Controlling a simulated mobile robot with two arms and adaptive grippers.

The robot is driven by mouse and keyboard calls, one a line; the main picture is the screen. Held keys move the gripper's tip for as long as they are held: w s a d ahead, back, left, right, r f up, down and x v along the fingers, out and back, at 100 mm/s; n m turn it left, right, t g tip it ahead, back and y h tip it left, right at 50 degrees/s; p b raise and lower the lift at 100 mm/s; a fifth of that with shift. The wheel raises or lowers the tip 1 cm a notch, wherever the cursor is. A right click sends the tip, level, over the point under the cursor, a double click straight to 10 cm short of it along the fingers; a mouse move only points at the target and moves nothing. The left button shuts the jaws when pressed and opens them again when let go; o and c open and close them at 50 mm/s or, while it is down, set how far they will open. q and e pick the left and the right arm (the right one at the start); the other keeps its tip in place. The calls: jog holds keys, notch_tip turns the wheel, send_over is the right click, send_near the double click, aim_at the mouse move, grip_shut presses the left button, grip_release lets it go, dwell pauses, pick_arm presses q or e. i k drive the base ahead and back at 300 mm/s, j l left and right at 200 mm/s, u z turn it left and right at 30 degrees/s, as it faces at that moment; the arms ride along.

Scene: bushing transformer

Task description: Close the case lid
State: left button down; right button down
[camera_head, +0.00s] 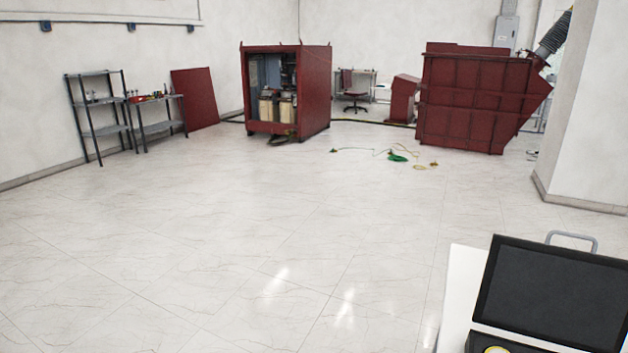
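The case stands at the bottom right of the head view on a white surface (457,290). Its dark lid (555,296) is raised, with the dark inner face toward me. A grey handle (573,238) shows behind the lid's top edge. Only a strip of the case's base (500,343) shows, with a yellow round item (496,350) in it at the frame's bottom edge. The rest of the base is cut off. Neither of my grippers is in view.
A wide tiled floor (230,230) is clear ahead. A red open-fronted cabinet (312,90) and a large red transformer body (470,105) stand far back. Green and yellow cables (397,157) lie on the floor. Shelves (100,101) stand at left, a white pillar (590,110) at right.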

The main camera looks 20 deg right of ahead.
aim_at(574, 300)
jog(key=i+z, duration=0.15)
jog(key=z, duration=0.25)
jog(key=i+j+z, duration=0.1)
jog(key=z, duration=0.35)
jog(key=j+z, duration=0.2)
jog(key=z, duration=0.2)
jog(key=i+j+z, duration=0.15)
jog(key=z, duration=0.25)
jog(key=j+z, duration=0.25)
jog(key=z, duration=0.2)
